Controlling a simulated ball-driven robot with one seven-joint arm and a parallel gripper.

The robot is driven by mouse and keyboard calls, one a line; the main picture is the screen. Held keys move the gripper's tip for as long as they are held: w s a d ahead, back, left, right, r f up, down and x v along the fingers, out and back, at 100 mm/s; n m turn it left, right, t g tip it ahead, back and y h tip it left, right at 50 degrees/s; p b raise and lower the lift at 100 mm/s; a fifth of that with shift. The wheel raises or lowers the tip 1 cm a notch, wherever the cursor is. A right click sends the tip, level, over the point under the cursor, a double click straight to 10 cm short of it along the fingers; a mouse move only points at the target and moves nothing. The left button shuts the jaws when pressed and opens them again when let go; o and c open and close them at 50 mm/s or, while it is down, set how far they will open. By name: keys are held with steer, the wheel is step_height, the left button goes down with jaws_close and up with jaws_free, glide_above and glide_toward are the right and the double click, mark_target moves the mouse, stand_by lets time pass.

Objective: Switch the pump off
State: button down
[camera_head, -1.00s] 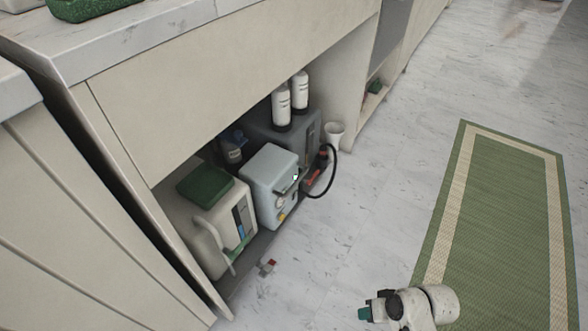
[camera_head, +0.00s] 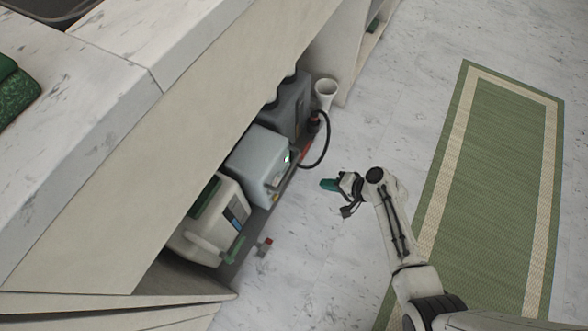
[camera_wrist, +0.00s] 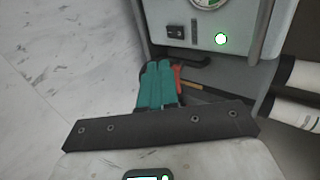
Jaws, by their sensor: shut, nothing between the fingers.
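A light blue-grey box, which looks like the pump (camera_head: 258,155), stands on the low shelf under the counter between a white container and a dark grey tank. In the wrist view its front face (camera_wrist: 271,8) shows a gauge (camera_wrist: 208,3), a small black switch (camera_wrist: 175,32) and a lit green lamp (camera_wrist: 221,39). The lamp also glows in the head view (camera_head: 287,157). My gripper (camera_head: 328,184) is in front of the shelf, right of the box and apart from it. Its teal fingers (camera_wrist: 158,85) are shut and empty, below the switch in the wrist view.
A white container (camera_head: 210,235) stands left of the box, a dark grey tank (camera_head: 292,100) behind it. A black hose (camera_head: 327,145) loops out over the floor. A green mat (camera_head: 490,160) lies right.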

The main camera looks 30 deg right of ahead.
steer(key=w+a+r+b+x, duration=0.1)
steer(key=b+x, duration=0.5)
steer(key=x, duration=0.6)
steer(key=shift+w+a+r, duration=0.25)
steer(key=shift+w+r, duration=0.15)
steer(key=shift+w, duration=0.05)
